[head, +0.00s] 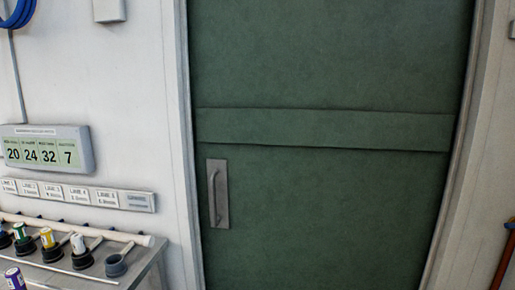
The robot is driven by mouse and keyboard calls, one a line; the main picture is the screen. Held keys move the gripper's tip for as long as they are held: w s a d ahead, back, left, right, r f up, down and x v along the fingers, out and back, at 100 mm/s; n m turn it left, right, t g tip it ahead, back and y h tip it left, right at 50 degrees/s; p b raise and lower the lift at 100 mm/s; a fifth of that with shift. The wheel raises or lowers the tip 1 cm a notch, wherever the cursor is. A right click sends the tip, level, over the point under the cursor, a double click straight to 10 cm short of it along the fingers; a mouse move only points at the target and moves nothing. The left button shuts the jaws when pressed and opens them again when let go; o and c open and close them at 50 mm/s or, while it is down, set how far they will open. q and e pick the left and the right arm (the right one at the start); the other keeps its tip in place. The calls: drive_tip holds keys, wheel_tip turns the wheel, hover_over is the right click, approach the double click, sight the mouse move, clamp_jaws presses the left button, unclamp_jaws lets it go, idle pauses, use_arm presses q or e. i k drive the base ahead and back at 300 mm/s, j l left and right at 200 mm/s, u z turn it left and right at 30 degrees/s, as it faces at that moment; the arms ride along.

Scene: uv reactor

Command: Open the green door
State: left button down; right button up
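The green door (320,210) fills the middle and right of the head view, and it looks shut in its grey frame. A raised green band (320,129) crosses it. A grey vertical pull handle (214,195) on a metal plate sits near the door's left edge, below the band. The door's bottom is cut off by the picture's lower edge. Neither of my grippers shows in the view.
A metal bench (146,276) with several capped vials in black holders stands at the lower left. A display panel (45,148) and a label strip (80,194) are on the white wall. A brown pole (507,258) is at the right edge. The space before the door looks clear.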

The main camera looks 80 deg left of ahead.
sight(323, 131)
drive_tip(key=u, duration=2.05)
drive_tip(key=i+z, duration=0.15)
drive_tip(key=i, duration=0.15)
